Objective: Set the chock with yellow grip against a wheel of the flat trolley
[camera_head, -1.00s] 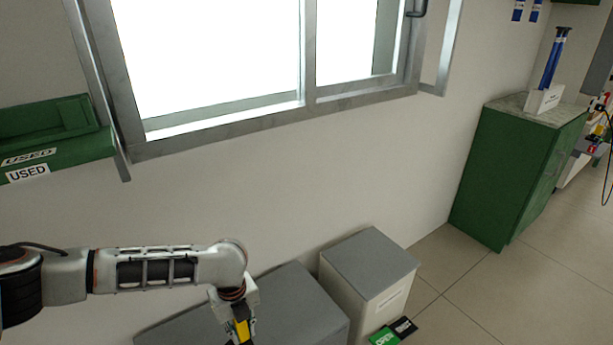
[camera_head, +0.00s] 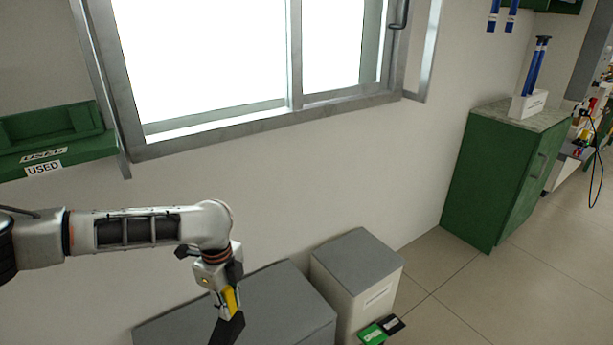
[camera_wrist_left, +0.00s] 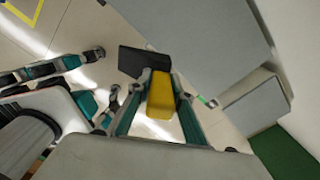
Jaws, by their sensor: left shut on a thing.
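My left gripper (camera_head: 225,290) is shut on the yellow grip (camera_head: 231,299) of a chock. The chock's dark body (camera_head: 227,328) hangs below the fingers at the bottom of the head view, in front of a grey-topped box. In the left wrist view the yellow grip (camera_wrist_left: 161,95) sits between the two fingers of the left gripper (camera_wrist_left: 155,92), with the black chock body (camera_wrist_left: 143,62) beyond it. The flat trolley cannot be made out in either view.
A long grey-topped box (camera_head: 270,308) and a pale box with a grey lid (camera_head: 357,265) stand along the wall. Green and black items (camera_head: 374,333) lie on the floor beside them. A green cabinet (camera_head: 480,180) stands right; open floor (camera_head: 500,300) lies before it.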

